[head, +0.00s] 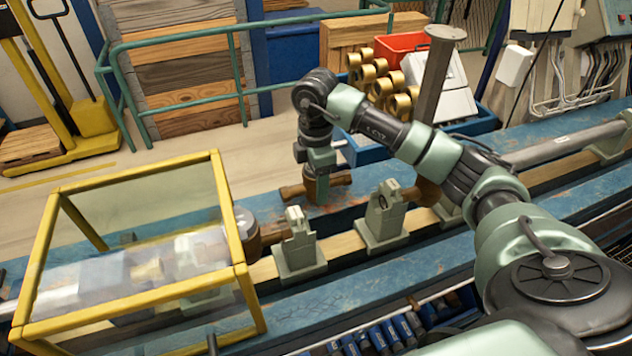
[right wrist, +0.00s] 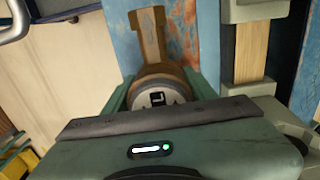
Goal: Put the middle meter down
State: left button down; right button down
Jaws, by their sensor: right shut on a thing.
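The middle meter (head: 322,190) is a brown-bronze body with a pipe stub on each side. My right gripper (head: 318,168) points down and is shut on it, over the blue bench behind the rail. I cannot tell whether its underside touches the bench. In the right wrist view, the meter's round dial (right wrist: 158,97) sits between the green fingers, and one stub (right wrist: 150,35) points up the picture. Another brown meter (head: 247,232) is on the rail at left, and a third (head: 428,192) is partly hidden at right. My left gripper is out of view.
Grey-green clamp stands (head: 298,250) and (head: 384,218) rise from the wooden rail, with a gap between them. A yellow-framed clear box (head: 232,210) covers the rail's left part. Brass fittings (head: 375,75) and a red bin (head: 402,45) are behind. A green handrail (head: 170,40) runs at the back.

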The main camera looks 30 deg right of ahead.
jog(key=shift+c, duration=2.4)
grip_release()
jog(key=shift+f, duration=0.1)
notch_tip(320, 180, up, 12)
jog(key=shift+r, duration=0.15)
jog(key=shift+r, duration=0.1)
